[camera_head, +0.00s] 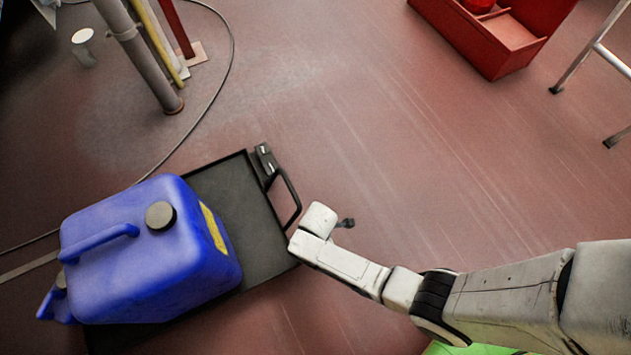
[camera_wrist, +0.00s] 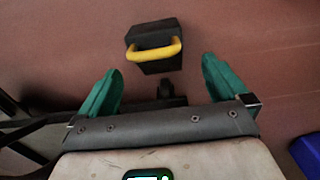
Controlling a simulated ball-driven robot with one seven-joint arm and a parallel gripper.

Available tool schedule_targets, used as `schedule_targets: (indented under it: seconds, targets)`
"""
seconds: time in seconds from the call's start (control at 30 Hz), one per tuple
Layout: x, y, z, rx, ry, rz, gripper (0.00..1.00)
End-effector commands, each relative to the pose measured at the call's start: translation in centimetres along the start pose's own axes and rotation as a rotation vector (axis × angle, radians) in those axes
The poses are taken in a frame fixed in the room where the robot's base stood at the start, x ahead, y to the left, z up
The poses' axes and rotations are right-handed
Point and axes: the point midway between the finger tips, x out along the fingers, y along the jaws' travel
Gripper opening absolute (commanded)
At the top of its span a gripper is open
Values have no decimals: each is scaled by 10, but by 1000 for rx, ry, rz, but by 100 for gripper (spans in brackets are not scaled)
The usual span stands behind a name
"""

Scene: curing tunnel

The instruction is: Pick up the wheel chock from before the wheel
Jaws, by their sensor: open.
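The wheel chock (camera_wrist: 150,62) is a black block with a yellow handle (camera_wrist: 155,51) on the reddish floor, at the upper middle of the wrist view. A small dark wheel (camera_wrist: 165,89) shows just below it in that view. My gripper (camera_wrist: 160,66) is open, with one green finger on each side, and nothing is between them. The chock lies ahead of the fingertips and looks roughly centred between them. In the head view the end of my arm is beside the black trolley (camera_head: 238,208). My fingers are hidden there, and I cannot make out the chock.
A pipe post (camera_head: 150,70), a cable and a red box (camera_head: 490,40) are farther back. A metal stand (camera_head: 590,55) is at upper right. The middle floor is clear.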

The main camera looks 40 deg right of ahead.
Motion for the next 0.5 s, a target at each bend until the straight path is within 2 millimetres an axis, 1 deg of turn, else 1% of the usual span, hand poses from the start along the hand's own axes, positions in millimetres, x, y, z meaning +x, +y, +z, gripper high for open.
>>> schedule_targets:
  seconds: [0.03,0.27,0.5]
  targets:
    - [7,0,0,0,0,-1,100]
    - [14,1,0,1,0,0,100]
    - [41,5,-1,1,1,1,100]
